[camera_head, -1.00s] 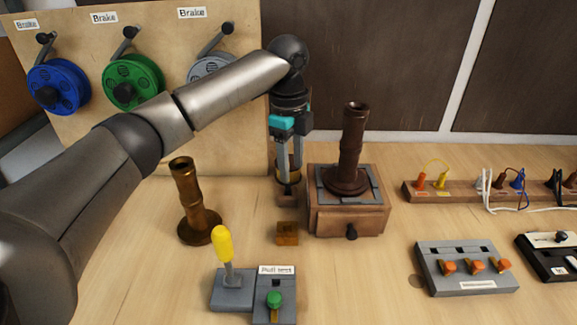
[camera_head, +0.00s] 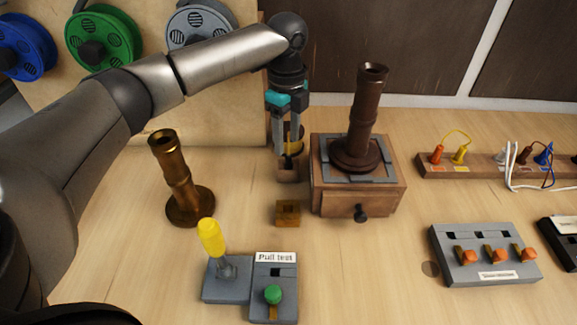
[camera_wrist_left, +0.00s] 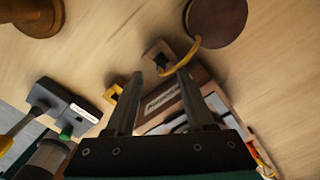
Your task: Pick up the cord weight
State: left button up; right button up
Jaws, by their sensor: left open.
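What I take to be the cord weight is a dark brown round piece with a yellow loop. It is partly hidden behind my left gripper's fingers in the head view (camera_head: 298,134). In the left wrist view the brown disc (camera_wrist_left: 216,18) is at the top, and the yellow loop curves down towards the right-hand fingertip. My left gripper (camera_head: 286,150) is open and points down at this piece. In the left wrist view its two fingers (camera_wrist_left: 160,73) are spread, with the loop's end close to one tip; contact cannot be told. My right gripper is not in view.
A small wooden block (camera_head: 289,173) stands just in front of the fingers. A drawer box (camera_head: 335,200) with a dark column (camera_head: 362,120) is close on the right. A brass column (camera_head: 175,175), small brass block (camera_head: 288,213) and pull-test unit (camera_head: 274,298) stand nearer.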

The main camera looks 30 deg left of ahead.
aim_at(288, 156)
pick_arm(q)
notch_tip(288, 156, down, 6)
jog(key=shift+d+r+b, duration=0.1)
jog(key=shift+d+b, duration=0.05)
jog(key=shift+b, duration=0.55)
grip_shut()
